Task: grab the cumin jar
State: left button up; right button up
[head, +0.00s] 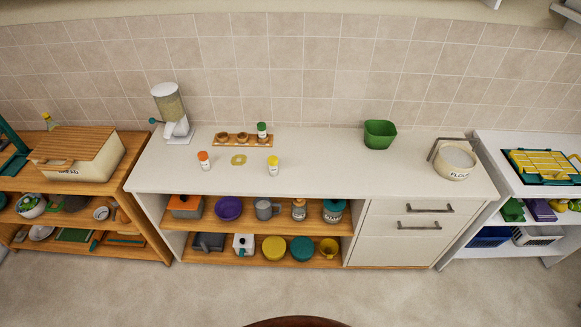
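Three small white spice jars are on the white counter (330,170). One jar with an orange cap (205,162) stands at the left front. One jar with a yellow cap (273,167) stands to its right, near a flat yellow piece (239,160). One jar with a green cap (262,133) stands at the right end of a wooden rack (232,140). The labels are too small to read, so I cannot tell which jar is cumin. Neither of my grippers shows in the head view.
A dispenser (172,113) stands at the back left of the counter. A green container (380,134) and a flour bowl (455,160) stand to the right. Open shelves with dishes lie below. The counter's middle front is clear.

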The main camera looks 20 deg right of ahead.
aim_at(272, 161)
jog(key=z, duration=2.05)
jog(key=k, duration=0.5)
jog(key=u, duration=1.3)
